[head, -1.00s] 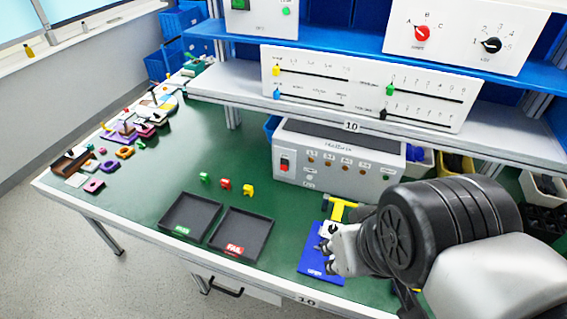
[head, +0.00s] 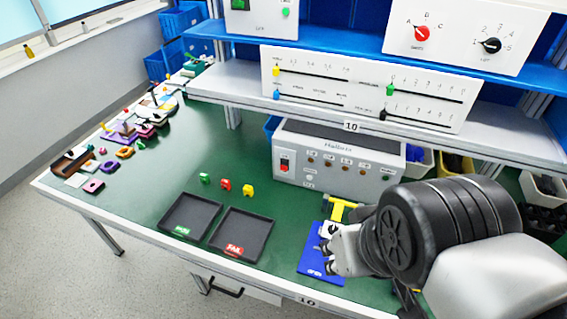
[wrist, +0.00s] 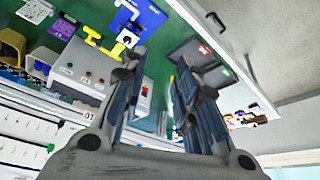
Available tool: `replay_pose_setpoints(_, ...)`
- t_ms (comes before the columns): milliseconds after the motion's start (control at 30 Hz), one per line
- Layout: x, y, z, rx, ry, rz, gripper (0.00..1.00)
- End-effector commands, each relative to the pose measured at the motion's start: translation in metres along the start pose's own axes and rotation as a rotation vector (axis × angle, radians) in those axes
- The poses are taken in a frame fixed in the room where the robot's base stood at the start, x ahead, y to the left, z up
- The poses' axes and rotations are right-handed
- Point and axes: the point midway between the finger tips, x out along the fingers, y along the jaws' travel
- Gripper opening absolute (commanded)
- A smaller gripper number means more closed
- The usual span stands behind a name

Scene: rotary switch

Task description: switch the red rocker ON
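The red rocker (head: 285,162) is set in a white plate at the left end of the grey control box's front (head: 340,170). The rocker is too small to tell which way it is tipped. In the wrist view it shows as a small red spot (wrist: 145,91) beside the left finger. My gripper (head: 328,248) is over the blue mat, in front of and to the right of the box, apart from the rocker. In the wrist view my gripper (wrist: 160,58) has its two fingers spread with nothing between them.
A yellow T-shaped piece (head: 338,208) is between my gripper and the box. Green, red and yellow small pieces (head: 226,184) stand behind two dark trays (head: 190,216). A shelf with a slider panel (head: 370,85) overhangs the box.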

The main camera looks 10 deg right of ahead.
Motion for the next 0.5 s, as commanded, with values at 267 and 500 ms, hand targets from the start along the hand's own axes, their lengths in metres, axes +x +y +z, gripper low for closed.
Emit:
replay_pose_setpoints(267, 0.0, 0.0, 0.0, 0.0, 0.0, 0.0, 0.28)
replay_pose_setpoints(500, 0.0, 0.0, 0.0, 0.0, 0.0, 0.0, 0.14)
